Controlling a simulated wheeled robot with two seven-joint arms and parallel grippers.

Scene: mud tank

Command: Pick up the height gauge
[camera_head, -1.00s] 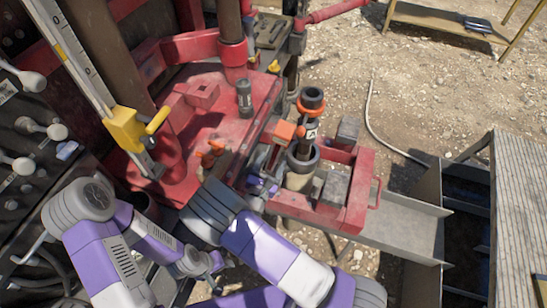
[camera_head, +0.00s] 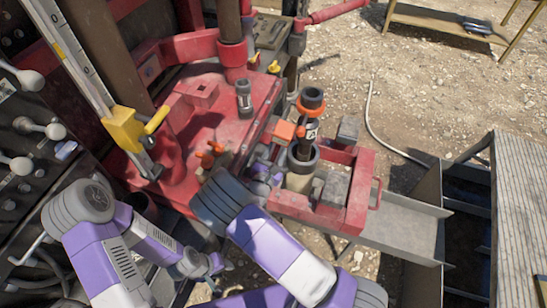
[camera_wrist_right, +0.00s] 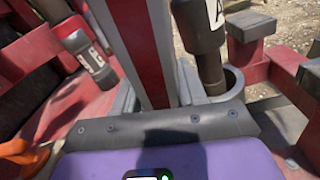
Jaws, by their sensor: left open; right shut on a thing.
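A scale post with a yellow slider and handle (camera_head: 125,128) stands upright at the left in the head view and looks like a height gauge, untouched by either gripper. My right gripper (camera_wrist_right: 155,100) is shut on an upright red bar with pale stripes (camera_wrist_right: 143,45); whether this is the gauge I cannot tell. In the head view my own wrist largely hides that gripper, beside an orange block (camera_head: 285,132). My left gripper (camera_head: 205,264) is open and low in the head view, apart from the yellow slider.
A black cylinder with an orange ring (camera_head: 311,104) stands in a cup on the red frame (camera_head: 357,195). A dark bottle-like cylinder (camera_head: 244,100) stands on the red platform (camera_head: 225,120). Orange valve handles (camera_head: 208,155) are close to my right wrist. Levers line the left.

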